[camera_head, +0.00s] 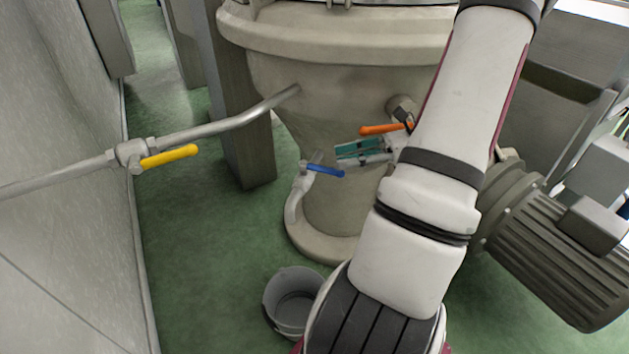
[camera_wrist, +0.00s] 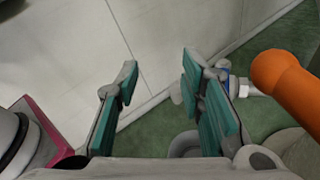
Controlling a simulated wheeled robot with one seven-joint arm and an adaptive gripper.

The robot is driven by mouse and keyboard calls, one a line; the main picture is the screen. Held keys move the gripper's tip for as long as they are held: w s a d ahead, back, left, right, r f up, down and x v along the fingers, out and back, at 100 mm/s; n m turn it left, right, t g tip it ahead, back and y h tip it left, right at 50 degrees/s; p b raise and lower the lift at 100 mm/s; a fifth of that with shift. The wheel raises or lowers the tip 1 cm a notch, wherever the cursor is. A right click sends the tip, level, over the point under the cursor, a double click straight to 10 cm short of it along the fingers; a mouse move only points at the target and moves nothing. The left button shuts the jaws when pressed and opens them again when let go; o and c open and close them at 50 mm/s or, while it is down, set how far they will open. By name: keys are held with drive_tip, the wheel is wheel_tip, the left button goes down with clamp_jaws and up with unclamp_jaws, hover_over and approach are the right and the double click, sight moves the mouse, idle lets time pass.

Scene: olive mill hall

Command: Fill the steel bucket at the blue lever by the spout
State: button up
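The blue lever (camera_head: 325,171) sits on a small valve with a downturned spout (camera_head: 294,203) at the foot of the beige vessel. The steel bucket (camera_head: 270,312) stands upright on the floor below the spout in the picture; my arm hides its right edge. Its visible inside looks empty. My gripper (camera_head: 340,153) is open, with teal pads, just right of the blue lever; I cannot tell whether they touch. In the wrist view my gripper (camera_wrist: 159,66) has nothing between its fingers, and the right finger mostly hides the blue lever (camera_wrist: 222,71).
An orange lever (camera_head: 381,129) is close above my gripper; it looms at right in the wrist view (camera_wrist: 284,80). A yellow lever (camera_head: 170,156) is on a pipe at left. The beige vessel (camera_head: 340,75) stands behind, a motor (camera_head: 555,250) at right. Green floor is free at left.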

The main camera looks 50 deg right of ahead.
sight(339, 173)
drive_tip(key=s+d+f+m+t+h+b, duration=0.45)
drive_tip(key=s+d+f+m, duration=0.2)
drive_tip(key=f, duration=0.25)
drive_tip(key=shift+t+y, duration=0.25)
drive_tip(key=shift+t, duration=0.2)
drive_tip(key=x, duration=0.4)
drive_tip(key=b+x, duration=0.1)
drive_tip(key=x, duration=0.4)
drive_tip(key=d+b+x, duration=0.1)
drive_tip(key=x, duration=0.4)
drive_tip(key=shift+w+f, duration=0.1)
drive_tip(key=shift+f, duration=0.1)
clamp_jaws()
